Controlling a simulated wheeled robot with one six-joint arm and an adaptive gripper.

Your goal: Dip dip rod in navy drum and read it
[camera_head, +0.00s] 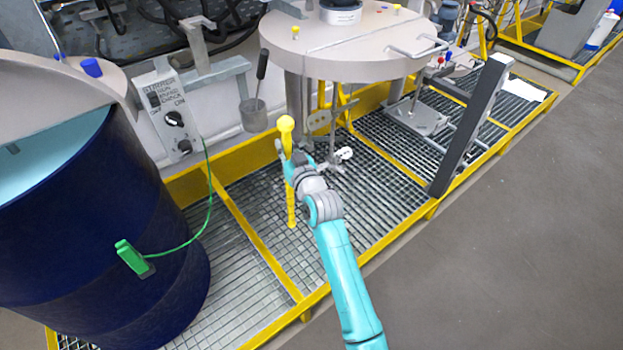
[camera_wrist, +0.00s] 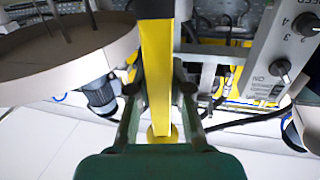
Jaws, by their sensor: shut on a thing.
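The yellow dip rod (camera_head: 291,205) stands nearly upright above the grating, with a round knob at its top. My gripper (camera_head: 289,167) is shut on the dip rod at its upper part. The wrist view shows the rod (camera_wrist: 155,75) between the two fingers of my gripper (camera_wrist: 158,92). The navy drum (camera_head: 110,235) stands at the left in the head view, well to the left of the rod. Its top is partly open, with pale blue showing inside; a grey lid piece covers the far part. Any reading on the rod is too small to see.
A green clamp (camera_head: 132,258) on the drum's side has a green wire to the control box (camera_head: 170,115). A grey agitator lid (camera_head: 345,40) hangs behind my gripper. A grey cup (camera_head: 253,115) hangs nearby. The grating (camera_head: 240,255) between drum and rod is clear.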

